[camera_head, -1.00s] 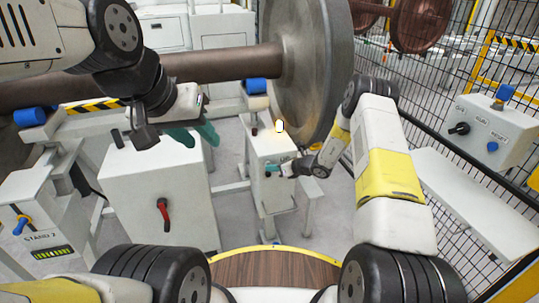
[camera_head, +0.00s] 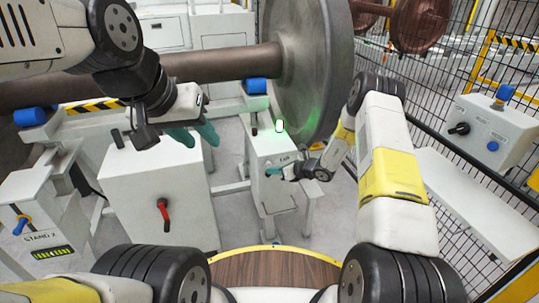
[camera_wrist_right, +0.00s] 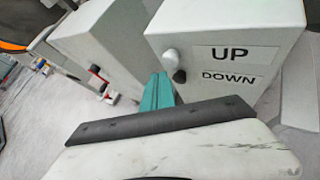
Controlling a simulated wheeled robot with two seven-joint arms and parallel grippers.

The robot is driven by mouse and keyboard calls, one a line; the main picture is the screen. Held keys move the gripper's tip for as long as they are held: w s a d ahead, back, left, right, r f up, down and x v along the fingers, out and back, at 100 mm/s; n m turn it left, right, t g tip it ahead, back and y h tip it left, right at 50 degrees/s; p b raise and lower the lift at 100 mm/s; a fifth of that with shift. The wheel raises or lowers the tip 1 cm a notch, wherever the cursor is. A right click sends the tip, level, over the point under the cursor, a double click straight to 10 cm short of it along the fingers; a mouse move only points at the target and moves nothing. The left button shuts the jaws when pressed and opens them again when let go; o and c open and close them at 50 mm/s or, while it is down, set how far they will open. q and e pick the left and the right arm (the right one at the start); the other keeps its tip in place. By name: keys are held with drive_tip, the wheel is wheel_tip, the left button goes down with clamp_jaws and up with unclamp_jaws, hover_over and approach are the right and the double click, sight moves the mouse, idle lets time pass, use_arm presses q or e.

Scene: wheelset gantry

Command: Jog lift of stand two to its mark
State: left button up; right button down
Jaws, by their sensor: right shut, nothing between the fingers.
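The control box (camera_head: 272,190) stands under the wheel; the right wrist view shows its UP and DOWN labels (camera_wrist_right: 234,53). A pale round knob (camera_wrist_right: 171,55) and a darker one (camera_wrist_right: 180,76) sit beside the labels. A lamp (camera_head: 280,126) on the box glows green. My right gripper (camera_head: 272,171) is shut and empty at the box face; its teal fingers (camera_wrist_right: 157,92) end beside the dark knob, and I cannot tell if they touch. My left gripper (camera_head: 195,134) is open and empty above a white cabinet. The STAND 2 panel (camera_head: 40,238) has a green bar gauge (camera_head: 54,253).
The large wheel (camera_head: 310,65) and its axle (camera_head: 215,65) span the scene behind my grippers. A white cabinet with a red handle (camera_head: 163,212) stands left of the control box. A mesh fence and a switch box (camera_head: 490,130) are at right.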

drive_tip(key=s, duration=0.1)
drive_tip(key=s+d, duration=0.1)
drive_tip(key=s, duration=0.2)
drive_tip(key=shift+s+d, duration=0.25)
drive_tip(key=shift+s, duration=0.1)
idle(1.3)
drive_tip(key=s+r+n+g, duration=0.1)
drive_tip(key=s+r+n, duration=0.35)
drive_tip(key=r, duration=0.45)
drive_tip(key=s+a+r+n+g, duration=0.1)
drive_tip(key=s+r+n+g, duration=0.3)
drive_tip(key=r, duration=0.6)
drive_tip(key=s+r+n+t, duration=0.1)
drive_tip(key=s+r+n, duration=0.2)
drive_tip(key=r+n, duration=0.45)
drive_tip(key=s+d+r+n+t+h, duration=0.1)
drive_tip(key=s+d+r+n+h, duration=0.3)
drive_tip(key=s, duration=0.7)
drive_tip(key=s+d+r+n+t+h, duration=0.2)
drive_tip(key=s+d+r+n+h, duration=0.2)
drive_tip(key=s+d+r+n, duration=0.4)
drive_tip(key=s+d+r, duration=0.2)
drive_tip(key=s, duration=0.1)
drive_tip(key=shift+s, duration=0.25)
